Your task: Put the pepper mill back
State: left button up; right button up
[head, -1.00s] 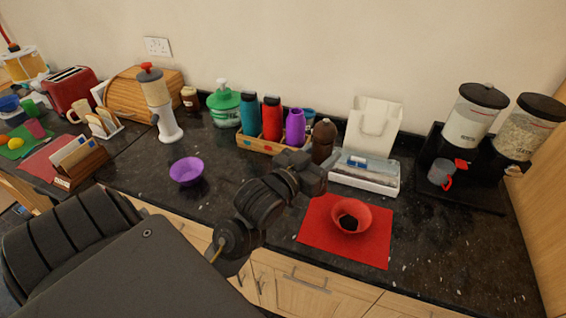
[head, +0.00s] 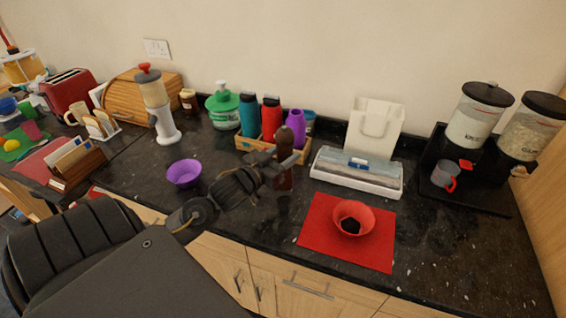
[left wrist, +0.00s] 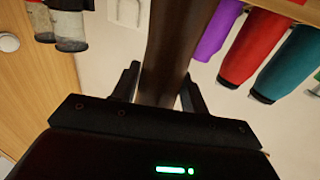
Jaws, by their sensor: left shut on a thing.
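The pepper mill (head: 285,143) is dark brown, with a rounded knob on top, and stands upright in my left gripper (head: 279,170). In the head view it is in front of the right end of a wooden tray (head: 247,146) of bottles. Its base seems a little above the counter, with a dark reflection below. In the left wrist view the brown body of the mill (left wrist: 175,45) runs between the two fingers of the gripper (left wrist: 160,88). The fingers hide part of the mill. My right gripper is not in view.
The tray holds a teal bottle (head: 249,114), a red bottle (head: 271,118) and a purple bottle (head: 296,127). A white boxed item (head: 357,178) lies to the right. A red bowl (head: 353,212) sits on a red mat (head: 318,235). A purple bowl (head: 184,174) stands left, with bare counter around.

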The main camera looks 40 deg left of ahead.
pick_arm(q)
jog(key=shift+a+f, duration=0.1)
jog(key=shift+a, duration=0.05)
notch_tip(320, 180, down, 2)
jog(key=shift+a+f+p, duration=0.1)
jog(key=shift+a+p, duration=0.05)
jog(key=shift+p, duration=0.35)
jog(key=shift+f, duration=0.55)
jog(key=shift+f, duration=0.2)
jog(key=o, duration=1.2)
jog(key=shift+o, duration=0.2)
